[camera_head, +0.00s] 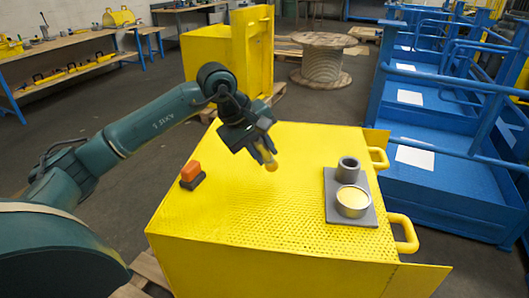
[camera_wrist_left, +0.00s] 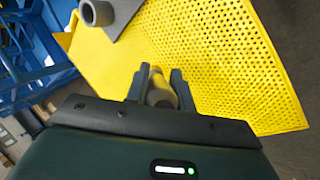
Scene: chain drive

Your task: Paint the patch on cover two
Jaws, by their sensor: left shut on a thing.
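A yellow cover (camera_head: 240,215) with a perforated top stands in the foreground; its top also shows in the left wrist view (camera_wrist_left: 215,50). I cannot make out a separate patch on it, nor a number. My left gripper (camera_head: 259,152) is shut on a brush (camera_head: 270,163) with a yellow, rounded tip. The brush points down over the far middle of the top; I cannot tell if it touches. The brush (camera_wrist_left: 160,92) also shows between the fingers in the left wrist view. A paint tin (camera_head: 353,200) of yellow paint stands on a grey plate (camera_head: 334,205) at the right. My right gripper is out of view.
A grey cup-like holder (camera_head: 348,168) stands behind the tin. An orange and dark block (camera_head: 191,174) lies at the cover's left edge. Yellow handles (camera_head: 404,232) stick out at the right. Another yellow cover (camera_head: 215,60) stands behind. Blue frames (camera_head: 430,180) fill the right.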

